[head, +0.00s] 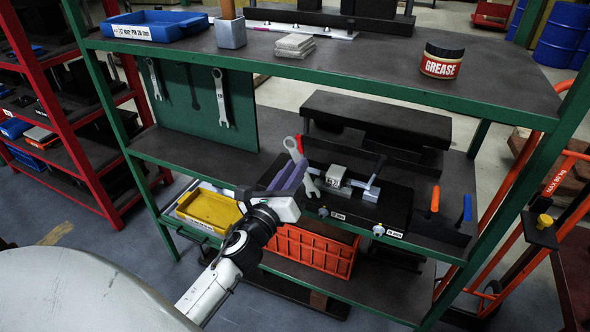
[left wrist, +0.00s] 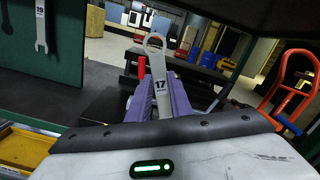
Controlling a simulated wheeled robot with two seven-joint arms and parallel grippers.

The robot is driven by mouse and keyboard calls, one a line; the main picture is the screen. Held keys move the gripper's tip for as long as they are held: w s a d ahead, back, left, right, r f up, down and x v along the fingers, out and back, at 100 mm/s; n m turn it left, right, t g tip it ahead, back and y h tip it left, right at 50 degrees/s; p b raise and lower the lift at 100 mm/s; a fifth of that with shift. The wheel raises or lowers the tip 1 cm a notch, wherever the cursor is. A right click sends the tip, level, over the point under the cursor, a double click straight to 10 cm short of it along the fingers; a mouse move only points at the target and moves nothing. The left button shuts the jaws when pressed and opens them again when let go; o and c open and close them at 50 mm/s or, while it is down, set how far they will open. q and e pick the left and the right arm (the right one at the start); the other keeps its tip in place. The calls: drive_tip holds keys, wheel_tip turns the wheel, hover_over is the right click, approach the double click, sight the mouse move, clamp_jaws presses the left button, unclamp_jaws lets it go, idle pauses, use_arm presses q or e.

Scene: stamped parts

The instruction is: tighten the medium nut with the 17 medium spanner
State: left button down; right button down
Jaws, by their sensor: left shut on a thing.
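My left gripper (head: 291,177), with purple fingers, is shut on the medium spanner, marked 17 (left wrist: 160,85). It holds the spanner above the left end of a black fixture on the middle shelf. The spanner's ring end (head: 290,145) points up and away from the gripper. A pale forked end (head: 311,186) shows beside the fingers; I cannot tell whether it belongs to this spanner. Two small nut-like fittings, one on the left (head: 323,211) and one on the right (head: 378,230), sit at the fixture's front edge beside labels too small to read. My right gripper is not in view.
A grey block (head: 337,175) and a lever stand on the fixture. Spanners hang on a green panel (head: 195,110) at left. An orange-handled tool (head: 435,200) and a blue-handled tool (head: 467,208) stand at right. A yellow tray (head: 208,211) is near my wrist.

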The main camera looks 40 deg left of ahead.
sight(310, 186)
use_arm(q)
drive_tip(key=shift+w+d+f+b, duration=0.1)
drive_tip(key=shift+d+f+b, duration=0.25)
drive_tip(key=shift+f+b, duration=0.5)
drive_tip(key=shift+w+d+f+b, duration=0.1)
drive_tip(key=shift+d+f+b, duration=0.25)
drive_tip(key=shift+f+b, duration=0.4)
drive_tip(key=shift+d+f+b, duration=0.35)
drive_tip(key=shift+f+b, duration=0.4)
drive_tip(key=shift+b, duration=0.15)
drive_tip(key=shift+d+f+b, duration=0.25)
drive_tip(key=shift+f+b, duration=0.25)
drive_tip(key=shift+w+d+f, duration=0.1)
drive_tip(key=shift+f, duration=0.15)
drive_tip(key=shift+b, duration=0.3)
drive_tip(key=shift+d, duration=0.1)
